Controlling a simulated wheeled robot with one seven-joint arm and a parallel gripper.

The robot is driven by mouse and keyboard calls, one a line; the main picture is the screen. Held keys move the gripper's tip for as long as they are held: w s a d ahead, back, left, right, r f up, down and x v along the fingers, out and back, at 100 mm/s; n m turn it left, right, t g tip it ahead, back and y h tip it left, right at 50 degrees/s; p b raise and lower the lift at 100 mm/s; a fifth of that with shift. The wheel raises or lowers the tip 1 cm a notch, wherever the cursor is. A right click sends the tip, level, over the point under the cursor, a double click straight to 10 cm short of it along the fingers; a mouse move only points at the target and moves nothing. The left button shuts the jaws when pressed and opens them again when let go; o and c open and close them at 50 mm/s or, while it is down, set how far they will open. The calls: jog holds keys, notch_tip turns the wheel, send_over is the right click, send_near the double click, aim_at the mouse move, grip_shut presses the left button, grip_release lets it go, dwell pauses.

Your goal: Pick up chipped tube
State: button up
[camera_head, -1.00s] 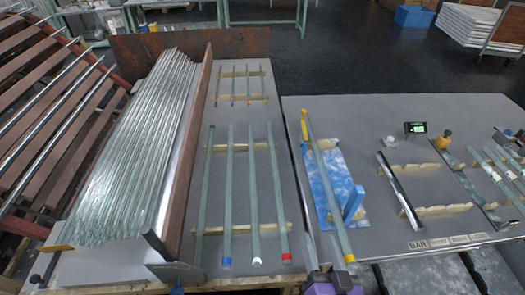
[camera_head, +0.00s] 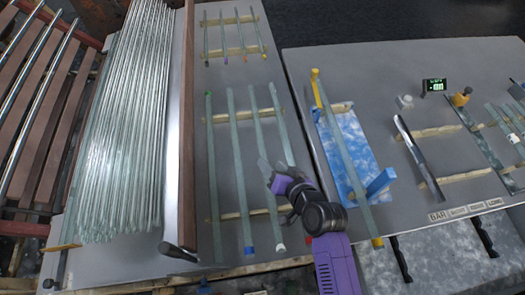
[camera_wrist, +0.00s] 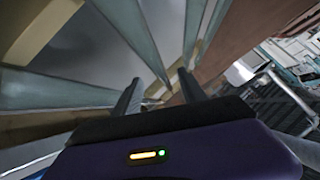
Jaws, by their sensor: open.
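Several glass tubes lie side by side on wooden strips on the left table: one with a green end (camera_head: 212,170), one with a blue end (camera_head: 238,170), one with a white end (camera_head: 262,150), and a rightmost one (camera_head: 282,125). I cannot make out a chip on any of them. My gripper (camera_head: 276,168) is open and empty above the rightmost tubes, and its arm hides the rightmost tube's near end. In the wrist view, the open fingers (camera_wrist: 160,92) point along the tubes, with one tube (camera_wrist: 140,42) running down between them.
A large stack of tubes (camera_head: 125,120) lies left of a brown rail (camera_head: 187,130). Shorter tubes rest on a far rack (camera_head: 225,52). A yellow-ended tube (camera_head: 345,150) lies over a blue fixture (camera_head: 352,130) on the right table. A small display (camera_head: 434,86) stands beyond.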

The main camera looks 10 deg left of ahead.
aim_at(266, 156)
jog(key=shift+w+p+x, duration=0.2)
jog(key=shift+p+x, duration=0.15)
jog(key=shift+x, duration=2.6)
jog(key=shift+d+r, duration=0.1)
jog(key=shift+d, duration=0.1)
grip_shut()
